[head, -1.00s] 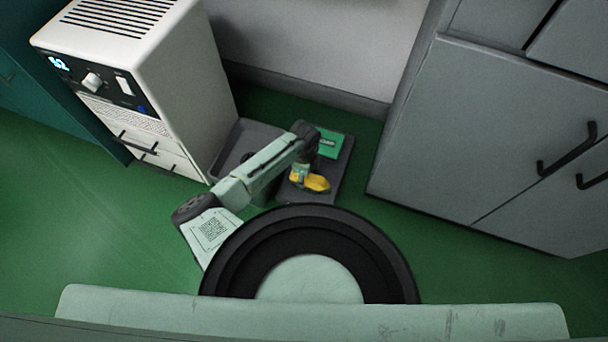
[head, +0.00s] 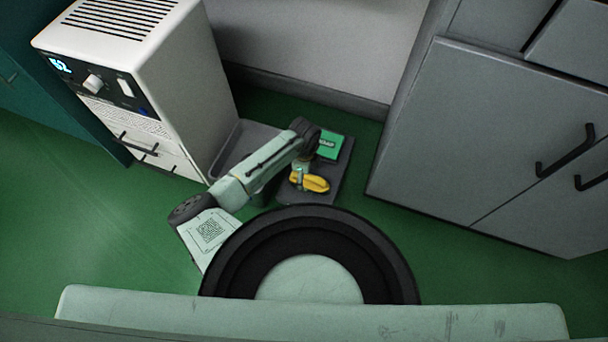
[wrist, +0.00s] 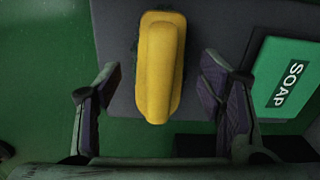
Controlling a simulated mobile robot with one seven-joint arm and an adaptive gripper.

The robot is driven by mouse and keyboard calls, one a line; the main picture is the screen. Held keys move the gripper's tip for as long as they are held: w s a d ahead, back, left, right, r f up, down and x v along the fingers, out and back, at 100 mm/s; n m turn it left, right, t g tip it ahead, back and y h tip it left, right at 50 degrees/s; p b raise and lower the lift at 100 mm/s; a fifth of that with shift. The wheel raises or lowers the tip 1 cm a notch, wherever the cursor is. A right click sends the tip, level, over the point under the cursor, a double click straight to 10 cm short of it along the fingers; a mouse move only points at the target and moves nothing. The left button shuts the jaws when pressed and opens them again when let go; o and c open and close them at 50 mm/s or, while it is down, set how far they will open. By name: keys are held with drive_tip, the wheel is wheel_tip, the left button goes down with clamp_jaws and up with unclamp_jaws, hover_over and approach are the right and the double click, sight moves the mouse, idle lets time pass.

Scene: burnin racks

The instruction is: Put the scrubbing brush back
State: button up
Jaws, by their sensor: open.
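The scrubbing brush (wrist: 159,68) has a yellow body with a raised handle and a dark fringe at its edges. It lies on a dark grey tray or mat (wrist: 118,20) on the green floor. In the wrist view my gripper (wrist: 163,88) is open, with one finger on each side of the brush's near part and gaps on both sides. No contact shows. In the head view the brush (head: 316,183) lies at the end of my arm, right of the wrist. My fingertips are largely hidden there.
A green box marked SOAP (wrist: 288,78) stands right of the brush and close to my right finger; it also shows in the head view (head: 330,145). A white machine (head: 185,90) stands left, a grey cabinet (head: 470,130) right. Open green floor (head: 80,220) lies at left.

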wheel_tip(320, 180, up, 10)
drive_tip(key=p, duration=0.1)
drive_tip(key=shift+p, duration=0.35)
drive_tip(key=shift+s, duration=0.1)
